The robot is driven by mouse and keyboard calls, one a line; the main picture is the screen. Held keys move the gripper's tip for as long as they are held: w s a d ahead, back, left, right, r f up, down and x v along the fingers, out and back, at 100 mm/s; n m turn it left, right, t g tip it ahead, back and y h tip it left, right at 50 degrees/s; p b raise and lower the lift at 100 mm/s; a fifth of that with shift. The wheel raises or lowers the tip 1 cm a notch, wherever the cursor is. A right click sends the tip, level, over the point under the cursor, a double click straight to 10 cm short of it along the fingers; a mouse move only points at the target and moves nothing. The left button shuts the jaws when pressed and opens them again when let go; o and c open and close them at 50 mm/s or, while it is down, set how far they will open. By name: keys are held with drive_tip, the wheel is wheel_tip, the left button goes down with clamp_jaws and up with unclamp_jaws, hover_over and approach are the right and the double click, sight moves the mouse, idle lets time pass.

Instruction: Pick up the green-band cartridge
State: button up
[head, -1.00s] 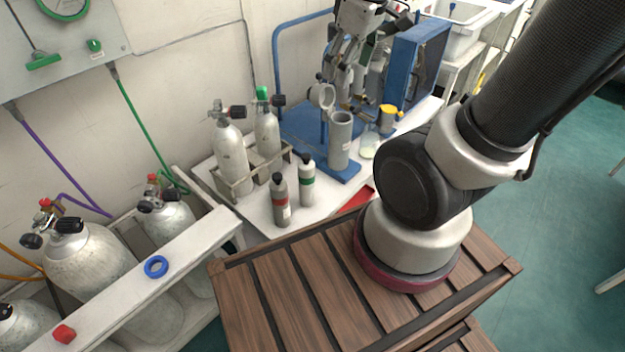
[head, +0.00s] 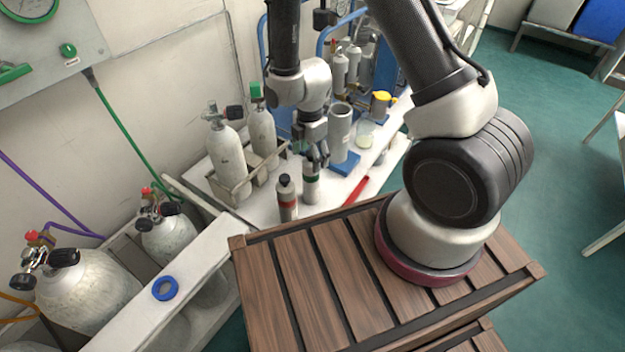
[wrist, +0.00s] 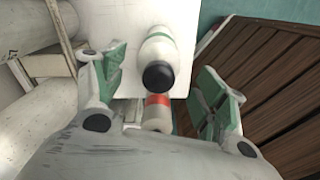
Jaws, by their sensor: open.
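The green-band cartridge (head: 311,190) stands upright on the white bench top, a pale cylinder whose upper end is partly hidden by my gripper. My gripper (head: 316,158) is open at the top of this cartridge. In the wrist view, the green-band cartridge (wrist: 161,45) shows its black cap and green band in the gap between the spread fingers of my gripper (wrist: 158,92), with nothing visibly gripped. The red-band cartridge (head: 287,200), grey with a dark cap, stands close by to the left; it also shows in the wrist view (wrist: 157,112), nearer the palm.
A rack (head: 236,190) with two tall cylinders stands left of the cartridges. A grey open tube (head: 340,133) on a blue base stands behind, to the right. A red strip (head: 354,190) lies right of the cartridges. The slatted wooden crate (head: 300,262) is in front.

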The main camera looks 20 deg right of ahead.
sight(311, 178)
drive_tip(key=f, duration=0.6)
drive_tip(key=shift+w+d, duration=0.2)
clamp_jaws()
